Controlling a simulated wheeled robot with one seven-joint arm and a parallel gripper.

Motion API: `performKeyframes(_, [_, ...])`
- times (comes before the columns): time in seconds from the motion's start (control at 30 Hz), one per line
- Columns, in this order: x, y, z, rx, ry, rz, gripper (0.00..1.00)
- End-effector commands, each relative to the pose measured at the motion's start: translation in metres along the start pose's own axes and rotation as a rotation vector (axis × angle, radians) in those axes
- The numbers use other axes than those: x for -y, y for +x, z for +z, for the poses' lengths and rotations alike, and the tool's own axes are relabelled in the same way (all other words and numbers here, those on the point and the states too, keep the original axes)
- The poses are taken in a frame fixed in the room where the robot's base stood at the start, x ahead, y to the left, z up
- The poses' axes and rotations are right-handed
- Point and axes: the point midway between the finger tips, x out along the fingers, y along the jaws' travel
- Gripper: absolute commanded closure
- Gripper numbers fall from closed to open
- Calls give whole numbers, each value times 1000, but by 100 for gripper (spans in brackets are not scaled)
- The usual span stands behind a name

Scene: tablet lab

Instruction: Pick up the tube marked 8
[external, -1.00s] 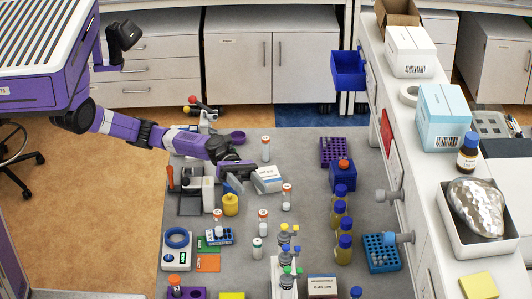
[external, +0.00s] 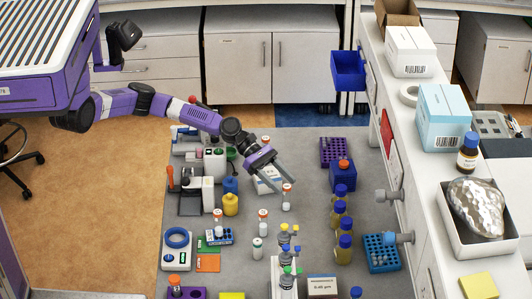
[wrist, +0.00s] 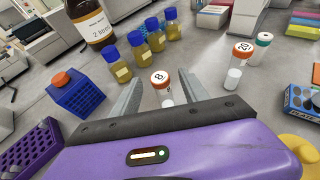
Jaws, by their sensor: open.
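The tube marked 8 (wrist: 161,79) has a white cap with an orange ring and stands upright on the grey bench. In the external view a tube (external: 287,195) with an orange-and-white cap stands right by my fingertips and seems to be the same one. My gripper (external: 280,193) is open, with its fingers angled down toward the tube. In the wrist view my gripper (wrist: 160,92) has one finger on each side of the tube, with gaps between. Part of the tube's lower end is hidden behind the gripper body.
Another orange-ringed tube (wrist: 237,62) and a teal-capped tube (wrist: 260,46) stand to the right. Several blue-capped bottles (external: 340,215) stand right of the tube. A white box (external: 267,180) is behind the gripper, and a blue box (external: 342,176) stands nearby.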

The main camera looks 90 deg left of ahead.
Motion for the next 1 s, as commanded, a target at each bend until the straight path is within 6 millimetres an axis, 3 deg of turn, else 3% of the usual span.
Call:
performKeyframes(0.2, [-1, 24, 1, 0, 0, 1, 48])
performKeyframes(0.47, [-1, 26, 0, 1, 1, 1, 48])
performKeyframes(0.73, [-1, 26, 0, 1, 1, 0, 100])
performKeyframes(1.0, [-1, 26, 1, 1, 1, 0, 100])
